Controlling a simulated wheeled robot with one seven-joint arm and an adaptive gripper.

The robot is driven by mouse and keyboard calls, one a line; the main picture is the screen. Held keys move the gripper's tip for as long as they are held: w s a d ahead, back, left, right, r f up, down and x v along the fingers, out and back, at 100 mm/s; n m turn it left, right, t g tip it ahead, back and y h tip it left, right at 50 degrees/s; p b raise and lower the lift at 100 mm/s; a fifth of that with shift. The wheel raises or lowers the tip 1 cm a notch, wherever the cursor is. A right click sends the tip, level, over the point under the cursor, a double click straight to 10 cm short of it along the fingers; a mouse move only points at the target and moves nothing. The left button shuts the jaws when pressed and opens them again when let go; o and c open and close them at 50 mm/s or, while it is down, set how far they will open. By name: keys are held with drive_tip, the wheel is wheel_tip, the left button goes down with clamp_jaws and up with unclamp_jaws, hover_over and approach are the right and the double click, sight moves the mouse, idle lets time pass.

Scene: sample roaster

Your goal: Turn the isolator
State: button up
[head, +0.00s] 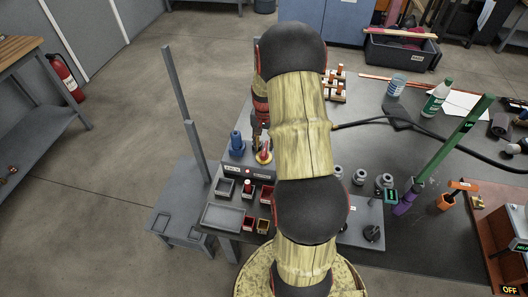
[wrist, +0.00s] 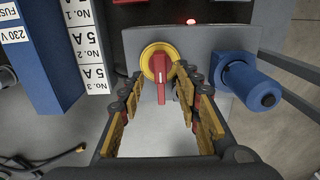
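The isolator is a red handle (wrist: 161,84) on a yellow disc (wrist: 150,60), fixed to a grey box (wrist: 199,41). Its handle points toward the bottom of the wrist view. My gripper (wrist: 159,86) is open, with one finger on each side of the handle and a gap to it on both sides. In the head view the isolator (head: 263,157) shows beside my arm at the table's left part.
A blue plug-like part (wrist: 250,86) stands right of the isolator, close to my right finger. A blue block (wrist: 40,60) and a white label strip (wrist: 87,45) lie to the left. Small trays (head: 223,216) and a grey post (head: 194,150) stand near the table's left edge.

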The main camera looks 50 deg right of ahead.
sight(264, 152)
wheel_tip(264, 152, down, 4)
drive_tip(key=shift+f+b, duration=0.2)
drive_tip(key=shift+b, duration=0.35)
drive_tip(key=shift+c, duration=0.7)
clamp_jaws()
